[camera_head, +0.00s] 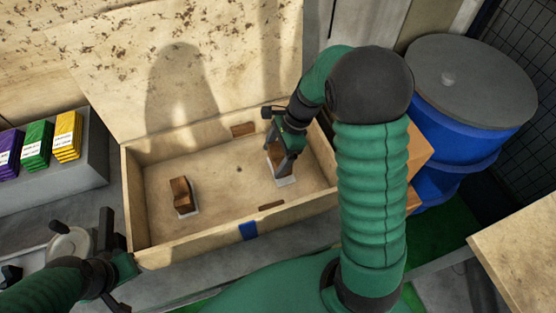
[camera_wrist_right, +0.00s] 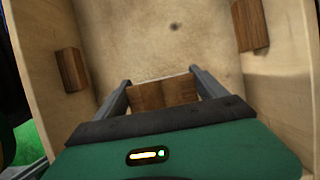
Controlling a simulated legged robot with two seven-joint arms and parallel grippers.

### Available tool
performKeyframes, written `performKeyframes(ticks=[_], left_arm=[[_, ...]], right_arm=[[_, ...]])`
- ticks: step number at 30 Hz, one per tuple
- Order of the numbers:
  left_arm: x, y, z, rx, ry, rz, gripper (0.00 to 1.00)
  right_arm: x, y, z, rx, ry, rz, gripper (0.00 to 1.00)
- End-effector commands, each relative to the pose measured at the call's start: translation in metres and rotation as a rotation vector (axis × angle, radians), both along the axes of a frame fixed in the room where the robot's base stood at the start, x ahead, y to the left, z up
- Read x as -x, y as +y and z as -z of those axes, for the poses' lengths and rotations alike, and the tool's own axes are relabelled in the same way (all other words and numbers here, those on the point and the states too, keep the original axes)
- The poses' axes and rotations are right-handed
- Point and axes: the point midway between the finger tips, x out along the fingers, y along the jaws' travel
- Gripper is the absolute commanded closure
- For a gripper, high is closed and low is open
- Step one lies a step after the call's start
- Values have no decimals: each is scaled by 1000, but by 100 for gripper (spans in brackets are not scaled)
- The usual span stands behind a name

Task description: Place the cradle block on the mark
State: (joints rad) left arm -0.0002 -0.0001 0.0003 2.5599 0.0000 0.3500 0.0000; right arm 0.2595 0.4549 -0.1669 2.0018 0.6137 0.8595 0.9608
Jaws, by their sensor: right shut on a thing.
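My right gripper (camera_head: 277,150) is inside the right part of an open wooden box. It is shut on a brown wooden cradle block (camera_head: 273,160), which shows between its two fingers in the right wrist view (camera_wrist_right: 166,93). A white mark (camera_head: 286,181) shows on the box floor just below the block. I cannot tell whether the block touches the floor. A second brown block (camera_head: 181,192) sits on another white mark (camera_head: 188,213) in the left part of the box. My left gripper (camera_head: 108,250) is outside the box at the lower left, with its finger gap unclear.
The wooden box (camera_head: 207,248) has raised walls and an open lid behind. Small wooden strips (camera_head: 243,129) sit along its inner walls. Purple, green and yellow stacks (camera_head: 67,137) stand on a grey surface at left. A blue drum (camera_head: 470,130) stands at right.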

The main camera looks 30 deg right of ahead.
Motion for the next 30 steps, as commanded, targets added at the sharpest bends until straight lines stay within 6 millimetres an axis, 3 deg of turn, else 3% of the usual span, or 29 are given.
performKeyframes(ticks=[2,8,16,17,18,21,30], left_arm=[[0,0,-1,0,0,0,100],[0,0,5,0,0,-1,100],[0,0,5,0,0,-1,100],[0,0,5,0,0,0,100],[0,0,4,0,0,0,100],[0,0,4,0,0,0,100],[0,0,2,0,0,-1,100]], right_arm=[[-2,-10,1,2,0,4,63],[-1,-11,36,-1,3,1,63],[-1,-11,38,0,0,0,63],[-1,-11,37,0,0,0,15],[-1,-11,37,0,0,0,9],[-1,-11,37,0,0,0,0],[-1,-13,29,1,-3,1,0]])
